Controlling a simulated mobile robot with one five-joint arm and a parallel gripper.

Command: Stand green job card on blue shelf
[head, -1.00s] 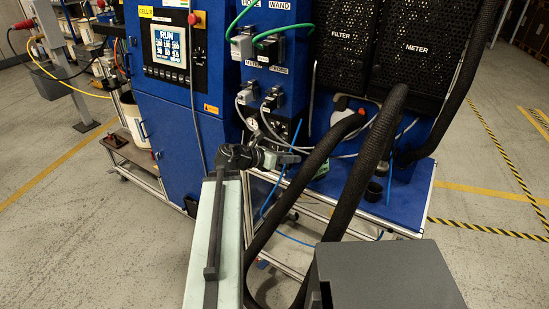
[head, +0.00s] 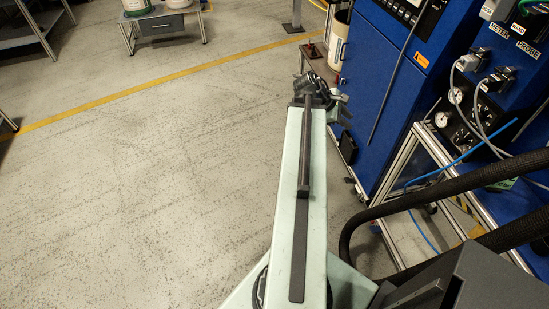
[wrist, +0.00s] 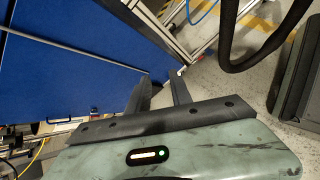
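My gripper (wrist: 159,80) shows in the wrist view with its two dark fingers apart and nothing between them. In the head view my gripper (head: 339,104) is at the far end of my arm, beside the lower left of the blue cabinet. The blue shelf (head: 482,206) is at the right, under the panel with cables, well to the right of my gripper. A small green item (head: 500,185) lies at the shelf's back, partly hidden by the hose; I cannot tell whether it is the job card. No green card is clearly visible.
The blue cabinet (head: 385,85) stands just right of my gripper. Thick black hoses (head: 440,190) cross in front of the shelf frame. A low table with a grey drawer (head: 160,24) stands at the back. The floor at left is clear.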

